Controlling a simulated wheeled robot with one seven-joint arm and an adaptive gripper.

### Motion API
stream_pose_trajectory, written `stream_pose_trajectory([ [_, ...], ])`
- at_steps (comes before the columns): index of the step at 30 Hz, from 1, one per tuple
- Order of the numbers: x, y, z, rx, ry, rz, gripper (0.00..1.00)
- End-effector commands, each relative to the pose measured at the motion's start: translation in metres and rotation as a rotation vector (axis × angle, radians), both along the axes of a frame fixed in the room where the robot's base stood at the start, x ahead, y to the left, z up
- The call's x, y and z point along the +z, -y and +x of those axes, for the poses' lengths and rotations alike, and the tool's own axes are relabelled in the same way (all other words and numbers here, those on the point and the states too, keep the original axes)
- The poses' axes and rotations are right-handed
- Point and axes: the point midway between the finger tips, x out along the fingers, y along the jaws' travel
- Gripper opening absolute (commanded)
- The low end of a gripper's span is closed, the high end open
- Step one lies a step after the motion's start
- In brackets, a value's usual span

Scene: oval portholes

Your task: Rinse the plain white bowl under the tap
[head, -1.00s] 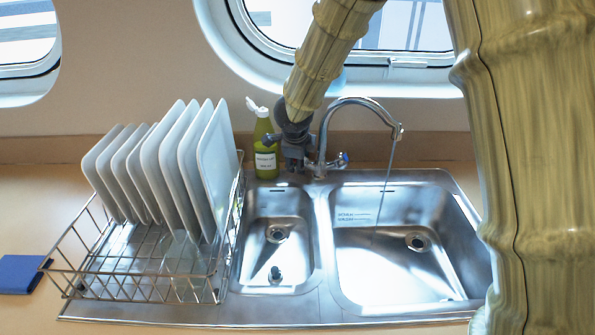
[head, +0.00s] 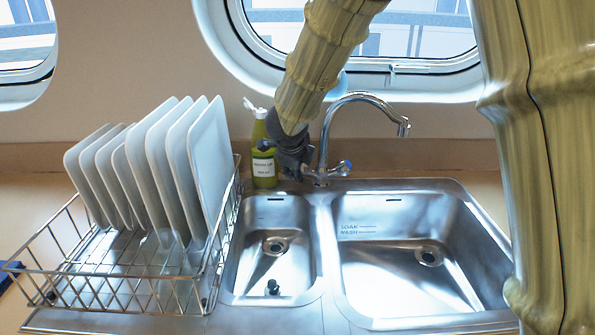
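The tap (head: 325,140) is a chrome swan-neck behind the two sinks, its spout over the right sink basin (head: 400,265). No water shows at the spout. A knob with a blue end (head: 344,167) is on the tap's right side. My gripper (head: 296,166) is dark grey and points down at the tap's left side, close to or touching it. Its fingers are too small and dark to tell open from shut. I see no plain white bowl in the view.
A wire rack (head: 105,290) with several upright white plates (head: 172,165) stands left of the sinks. A green bottle (head: 264,160) stands just left of my gripper. The left basin (head: 270,250) holds a small dark object. A blue item (head: 6,278) is at the left edge.

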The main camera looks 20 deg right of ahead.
Motion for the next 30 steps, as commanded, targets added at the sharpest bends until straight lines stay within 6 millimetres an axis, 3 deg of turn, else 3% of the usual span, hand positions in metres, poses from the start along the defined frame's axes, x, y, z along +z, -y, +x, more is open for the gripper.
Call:
stream_pose_trajectory([
  [13,0.0002,0.0009,0.0000,-0.004,0.002,-0.001,0.14],
  [14,0.0002,0.0009,0.0000,-0.004,0.002,-0.001,0.44],
  [17,0.0002,0.0006,-0.0001,-0.003,0.003,-0.001,0.60],
  [30,0.0054,-0.0016,-0.0036,-0.003,0.002,0.001,0.60],
])
